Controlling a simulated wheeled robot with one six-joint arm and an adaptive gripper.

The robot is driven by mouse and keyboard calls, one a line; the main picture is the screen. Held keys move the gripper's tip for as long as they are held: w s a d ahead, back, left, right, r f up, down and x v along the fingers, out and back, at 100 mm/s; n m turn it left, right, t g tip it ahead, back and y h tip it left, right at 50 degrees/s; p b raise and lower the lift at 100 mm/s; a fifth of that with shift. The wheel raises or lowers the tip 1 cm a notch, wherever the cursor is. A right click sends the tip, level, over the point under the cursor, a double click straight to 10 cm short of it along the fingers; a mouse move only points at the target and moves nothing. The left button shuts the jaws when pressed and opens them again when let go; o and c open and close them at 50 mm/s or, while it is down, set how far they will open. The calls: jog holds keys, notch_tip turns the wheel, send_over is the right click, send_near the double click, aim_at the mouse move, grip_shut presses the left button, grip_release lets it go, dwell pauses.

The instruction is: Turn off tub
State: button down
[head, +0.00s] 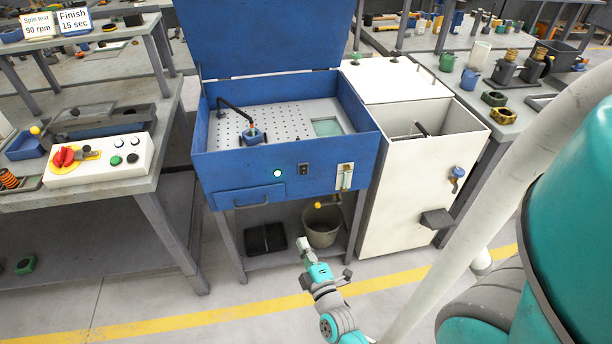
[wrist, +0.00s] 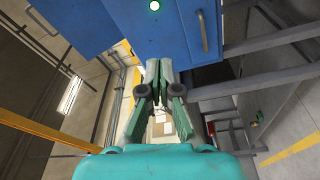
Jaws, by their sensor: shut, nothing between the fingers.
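The blue tub (head: 245,170) stands on legs with its lid raised; a perforated tray, a black spout and a small blue part show inside. On its front are a lit green lamp (head: 277,173), a dark switch (head: 303,170) and a pale panel (head: 345,177). The wrist view shows part of the blue front (wrist: 175,30), with the lamp lit (wrist: 154,5) at the top edge and a drawer handle; the switch is not visible there. My gripper (head: 303,243) is shut and empty, below and in front of the tub. Its closed fingers (wrist: 163,70) also show in the wrist view.
A bucket (head: 322,226) and a black tray (head: 265,238) sit on the shelf below the tub. A white cabinet (head: 400,190) stands to the right. A left bench holds a control box (head: 100,161) with a red knob. Open floor lies in front.

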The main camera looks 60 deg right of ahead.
aim_at(304, 168)
jog(key=w+d+r+n+g+h, duration=0.1)
jog(key=w+d+h, duration=0.1)
jog(key=d, duration=1)
jog(key=shift+w+r+n+g+h, duration=0.2)
jog(key=shift+w+n+g+h, duration=0.1)
jog(key=shift+w+g+h, duration=0.15)
jog(key=x, duration=1.3)
jog(key=shift+w+d+r, duration=0.15)
jog(key=shift+w+d, duration=0.05)
jog(key=shift+d, duration=0.1)
jog(key=shift+w+d+r, duration=0.15)
jog(key=shift+w, duration=0.05)
